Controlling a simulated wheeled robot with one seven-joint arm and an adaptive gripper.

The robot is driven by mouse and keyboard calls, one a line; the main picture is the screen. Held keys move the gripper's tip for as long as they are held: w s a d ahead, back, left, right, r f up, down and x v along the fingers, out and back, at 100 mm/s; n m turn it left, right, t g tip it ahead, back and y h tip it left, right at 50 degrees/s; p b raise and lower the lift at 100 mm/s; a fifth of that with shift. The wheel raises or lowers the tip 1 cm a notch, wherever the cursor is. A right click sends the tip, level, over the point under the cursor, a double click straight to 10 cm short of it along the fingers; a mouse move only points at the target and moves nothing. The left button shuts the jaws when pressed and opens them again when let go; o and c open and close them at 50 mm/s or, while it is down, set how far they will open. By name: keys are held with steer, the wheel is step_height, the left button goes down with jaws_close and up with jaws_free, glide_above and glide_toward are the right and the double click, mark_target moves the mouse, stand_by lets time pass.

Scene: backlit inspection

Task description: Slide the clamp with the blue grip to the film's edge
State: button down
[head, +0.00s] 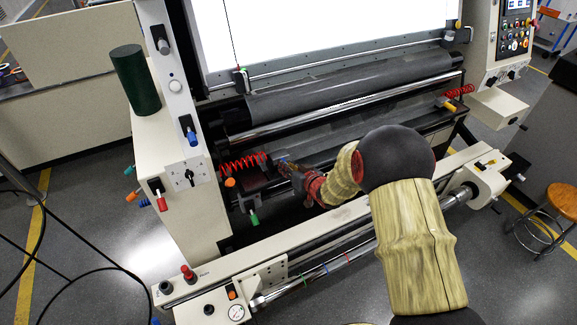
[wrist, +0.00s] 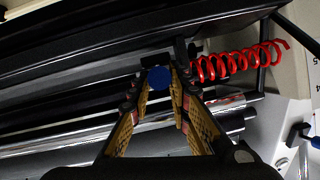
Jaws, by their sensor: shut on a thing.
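The clamp's round blue grip (wrist: 159,78) sits between my fingertips in the wrist view. My gripper (wrist: 160,76) is shut on it, one finger on each side. The clamp's dark body (wrist: 180,52) shows just beyond the grip, next to a red coiled spring (wrist: 240,62). In the head view my gripper (head: 284,166) is at the right end of the same red spring (head: 243,164), on the lower front rail. There my fingers mostly hide the grip. Dark film-like sheet (head: 350,86) runs across the machine above; I cannot tell exactly where its edge lies.
An orange-handled clamp (head: 447,104) with another red spring (head: 460,91) stands at the rail's right end. Orange (head: 230,182) and green (head: 253,218) knobs sit left of my gripper. A long chrome roller (head: 350,101) lies behind, and the machine's front beam (head: 330,222) in front.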

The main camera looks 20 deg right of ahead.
mark_target(271, 166)
steer(key=a, duration=0.2)
steer(key=s+a, duration=0.1)
steer(key=a, duration=0.1)
steer(key=shift+a+b, duration=0.2)
steer(key=shift+b, duration=0.1)
steer(key=c, duration=1.7)
jaws_free()
steer(key=shift+o, duration=0.2)
steer(key=v, duration=1.2)
steer(key=shift+w, duration=0.1)
